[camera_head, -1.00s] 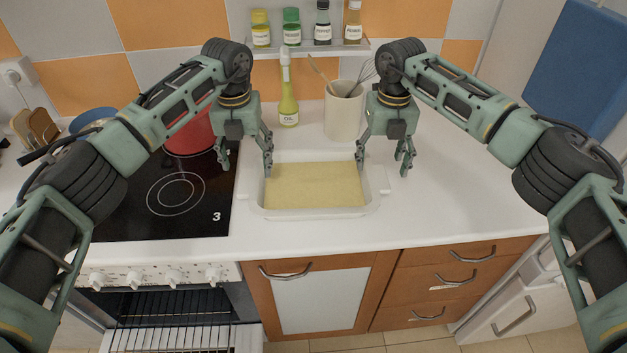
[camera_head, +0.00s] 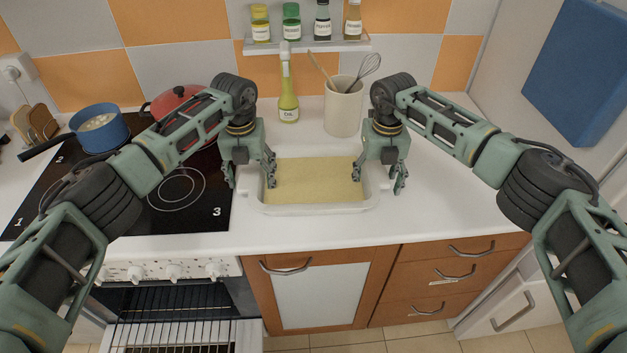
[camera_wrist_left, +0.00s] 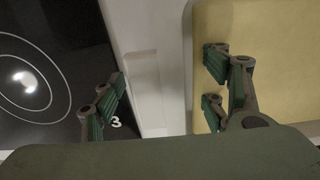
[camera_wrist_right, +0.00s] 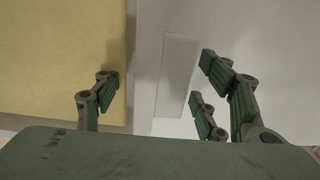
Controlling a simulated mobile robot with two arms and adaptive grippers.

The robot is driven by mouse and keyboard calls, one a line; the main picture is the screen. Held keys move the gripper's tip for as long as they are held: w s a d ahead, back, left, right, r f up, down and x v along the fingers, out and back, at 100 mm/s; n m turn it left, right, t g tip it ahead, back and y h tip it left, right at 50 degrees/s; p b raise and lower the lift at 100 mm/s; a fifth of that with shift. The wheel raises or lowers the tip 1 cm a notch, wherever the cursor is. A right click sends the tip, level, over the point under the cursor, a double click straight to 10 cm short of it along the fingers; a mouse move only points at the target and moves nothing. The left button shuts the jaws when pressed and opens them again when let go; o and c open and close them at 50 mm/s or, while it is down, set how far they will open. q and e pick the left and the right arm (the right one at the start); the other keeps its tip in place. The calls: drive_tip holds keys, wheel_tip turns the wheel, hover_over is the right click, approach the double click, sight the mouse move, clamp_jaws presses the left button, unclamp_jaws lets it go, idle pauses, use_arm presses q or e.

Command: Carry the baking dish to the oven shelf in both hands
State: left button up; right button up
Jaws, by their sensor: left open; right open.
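The baking dish (camera_head: 315,209) is white with a flat yellow filling and sits on the counter right of the hob. Its left handle shows in the left wrist view (camera_wrist_left: 150,85) and its right handle in the right wrist view (camera_wrist_right: 177,75). My left gripper (camera_head: 251,182) is open, its fingers on either side of the left handle. My right gripper (camera_head: 379,183) is open, its fingers on either side of the right handle. I cannot tell whether either touches the dish. The oven shelf (camera_head: 185,337) is a wire rack in the open oven at the lower left.
The black hob (camera_head: 180,215) holds a blue pan (camera_head: 98,128) and a red pot (camera_head: 178,100). An oil bottle (camera_head: 288,98) and a utensil crock (camera_head: 343,110) stand behind the dish. The counter is clear to the right.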

use_arm(q)
drive_tip(key=shift+c, duration=0.9)
use_arm(e)
drive_tip(key=shift+c, duration=0.9)
use_arm(q)
drive_tip(key=c, duration=1.5)
use_arm(e)
clamp_jaws()
use_arm(q)
drive_tip(key=shift+a, duration=0.1)
clamp_jaws()
use_arm(e)
drive_tip(key=shift+d, duration=0.1)
